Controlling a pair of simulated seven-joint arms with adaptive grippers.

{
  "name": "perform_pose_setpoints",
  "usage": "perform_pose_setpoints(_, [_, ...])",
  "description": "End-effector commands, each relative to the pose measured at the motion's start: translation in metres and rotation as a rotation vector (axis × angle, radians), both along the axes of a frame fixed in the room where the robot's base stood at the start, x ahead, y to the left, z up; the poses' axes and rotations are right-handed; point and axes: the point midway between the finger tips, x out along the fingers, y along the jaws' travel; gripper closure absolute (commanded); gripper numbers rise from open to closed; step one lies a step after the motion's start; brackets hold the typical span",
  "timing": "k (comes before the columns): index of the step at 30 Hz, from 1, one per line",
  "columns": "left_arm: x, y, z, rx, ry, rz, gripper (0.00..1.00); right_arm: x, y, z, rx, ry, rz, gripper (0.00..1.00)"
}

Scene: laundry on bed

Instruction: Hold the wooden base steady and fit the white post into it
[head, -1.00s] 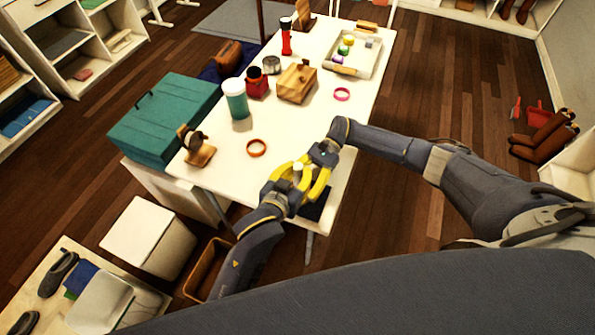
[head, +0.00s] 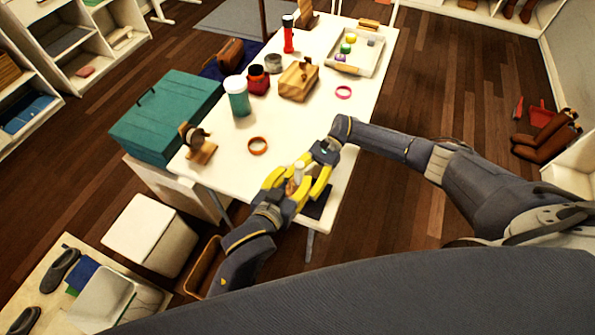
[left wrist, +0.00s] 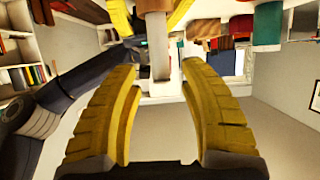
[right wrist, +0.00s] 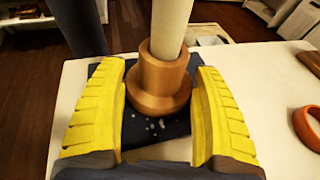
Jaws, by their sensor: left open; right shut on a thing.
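The white post (head: 299,168) stands upright over the near end of the table. In the right wrist view the post (right wrist: 170,25) has its lower end in the collar of the brown wooden base (right wrist: 160,85). How deep it sits is hidden. My right gripper (right wrist: 160,68) is shut on the base, one yellow finger on each side. The base rests on a dark mat (right wrist: 150,135). My left gripper (head: 287,178) is open close beside the post. In the left wrist view, which looks upside down, the post (left wrist: 160,55) shows beyond the open fingers.
An orange ring (head: 257,146) lies left of the grippers, with a watch stand (head: 198,150) and a teal jar (head: 237,98) farther off. A wooden box (head: 298,82) and a white tray (head: 372,62) stand toward the far end. The white tabletop (head: 300,130) between is mostly clear.

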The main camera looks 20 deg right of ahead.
Motion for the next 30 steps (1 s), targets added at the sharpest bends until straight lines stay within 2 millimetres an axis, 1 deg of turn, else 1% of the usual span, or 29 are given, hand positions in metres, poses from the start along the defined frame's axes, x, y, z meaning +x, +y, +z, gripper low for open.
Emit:
perform_pose_setpoints(1, [-0.008,0.006,0.003,-0.001,0.001,0.000,0.57,0.000,0.000,0.000,0.000,0.000,0.000,0.47])
perform_pose_setpoints(6, [-0.028,0.022,0.014,0.000,0.000,0.001,0.57,0.000,0.000,0.000,0.000,0.000,0.000,0.47])
perform_pose_setpoints(12, [-0.044,0.035,0.024,0.000,0.000,0.001,0.57,0.000,0.000,0.000,0.000,0.000,0.000,0.47])
perform_pose_setpoints(18, [-0.052,0.041,0.027,-0.001,0.001,0.000,0.57,0.000,0.000,0.000,0.000,0.000,0.000,0.47])
perform_pose_setpoints(30, [-0.053,0.042,0.028,0.000,0.000,0.000,0.57,0.000,0.000,0.000,0.000,0.000,0.000,0.47])
